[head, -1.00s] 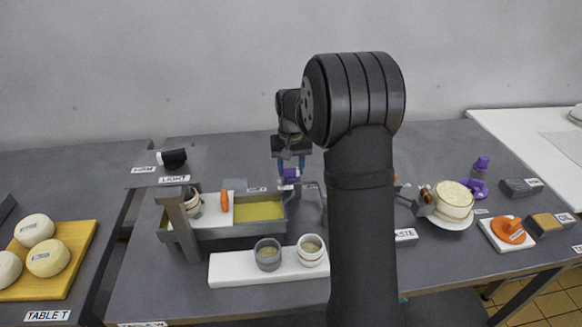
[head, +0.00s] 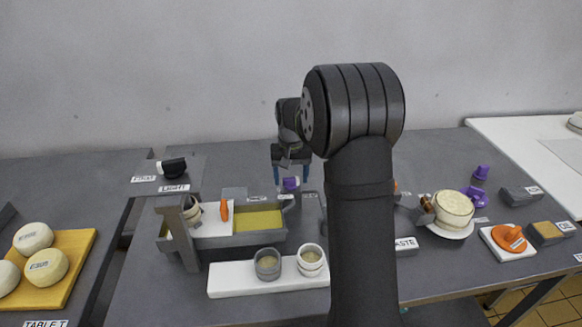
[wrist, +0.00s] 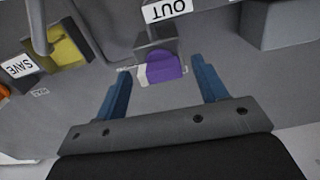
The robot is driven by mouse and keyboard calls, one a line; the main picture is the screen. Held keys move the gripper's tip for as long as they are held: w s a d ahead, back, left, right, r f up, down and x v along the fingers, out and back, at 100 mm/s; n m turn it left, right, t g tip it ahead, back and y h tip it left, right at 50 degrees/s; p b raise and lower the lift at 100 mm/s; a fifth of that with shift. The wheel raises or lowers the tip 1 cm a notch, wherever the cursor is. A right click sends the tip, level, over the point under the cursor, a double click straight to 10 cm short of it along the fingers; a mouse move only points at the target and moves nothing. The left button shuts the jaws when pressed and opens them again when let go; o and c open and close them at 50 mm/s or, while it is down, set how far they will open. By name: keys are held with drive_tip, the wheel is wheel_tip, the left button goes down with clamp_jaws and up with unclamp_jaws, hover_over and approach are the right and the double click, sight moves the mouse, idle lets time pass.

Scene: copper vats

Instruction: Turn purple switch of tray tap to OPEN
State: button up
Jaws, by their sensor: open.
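The purple switch (head: 289,185) is a small knob with a white part, on the far side of the table just right of the grey tray (head: 262,239). In the wrist view the switch (wrist: 166,67) looks rounded, with a white piece along its left and lower side, beside a grey block (wrist: 155,42). My gripper (head: 291,180) points down with its blue fingers open on either side of the switch. In the wrist view the gripper (wrist: 161,78) shows clear gaps between the switch and both fingers. No OPEN mark is readable.
An OUT label (wrist: 168,10) is near the grey block. Two cups (head: 268,264) stand on a white board in front. My arm hides the table's middle.

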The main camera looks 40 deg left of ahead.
sight(292, 179)
wheel_tip(292, 179, up, 17)
drive_tip(key=shift+r, duration=0.15)
drive_tip(key=shift+d, duration=0.1)
idle(0.4)
